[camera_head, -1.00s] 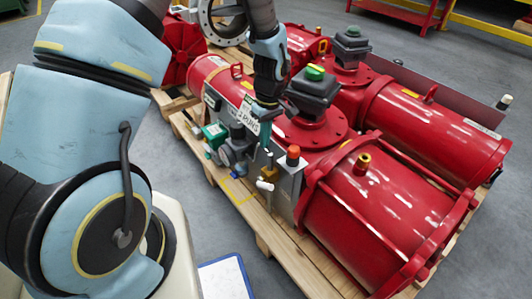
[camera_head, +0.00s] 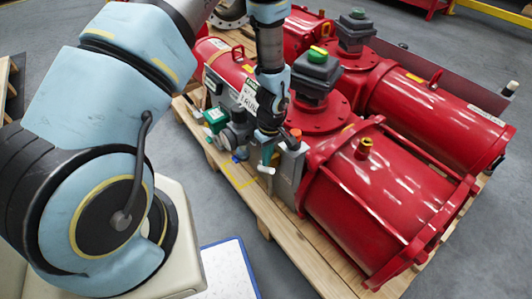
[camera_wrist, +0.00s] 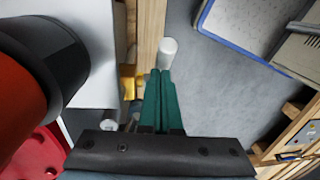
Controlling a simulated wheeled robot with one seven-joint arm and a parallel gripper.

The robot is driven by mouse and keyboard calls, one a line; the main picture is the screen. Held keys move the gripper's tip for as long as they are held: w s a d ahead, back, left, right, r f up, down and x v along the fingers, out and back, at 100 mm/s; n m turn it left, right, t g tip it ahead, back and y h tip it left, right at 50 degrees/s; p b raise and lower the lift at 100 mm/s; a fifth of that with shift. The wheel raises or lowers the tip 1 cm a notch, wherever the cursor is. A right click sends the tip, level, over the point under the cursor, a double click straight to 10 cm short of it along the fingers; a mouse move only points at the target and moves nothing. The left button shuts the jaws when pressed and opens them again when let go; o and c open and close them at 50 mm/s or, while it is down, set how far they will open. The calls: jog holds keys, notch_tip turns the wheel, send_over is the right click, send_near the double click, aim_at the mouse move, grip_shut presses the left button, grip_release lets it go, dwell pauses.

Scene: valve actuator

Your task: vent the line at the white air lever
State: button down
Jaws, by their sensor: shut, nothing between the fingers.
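The white air lever (camera_head: 266,168) sits at the front of the grey panel on the red actuator, low beside the orange-capped button. In the wrist view its rounded white end (camera_wrist: 168,48) lies just beyond my fingertips. My gripper (camera_head: 265,143) points down just above the lever and partly hides its mount. In the wrist view my gripper (camera_wrist: 160,72) has its two green fingers together with nothing between them. The fingertips look very close to the white end; I cannot tell whether they touch it.
The orange-capped button (camera_head: 296,134) stands close to the right of my gripper and looms large in the wrist view (camera_wrist: 20,85). A green box (camera_head: 216,117) and regulator are on the left. Red cylinders (camera_head: 375,205) fill the right. The wooden pallet (camera_head: 285,235) lies below, with open floor in front.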

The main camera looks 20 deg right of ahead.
jog(key=shift+s+d+f+b, duration=0.2)
jog(key=shift+s+f+b, duration=0.15)
jog(key=shift+s, duration=0.2)
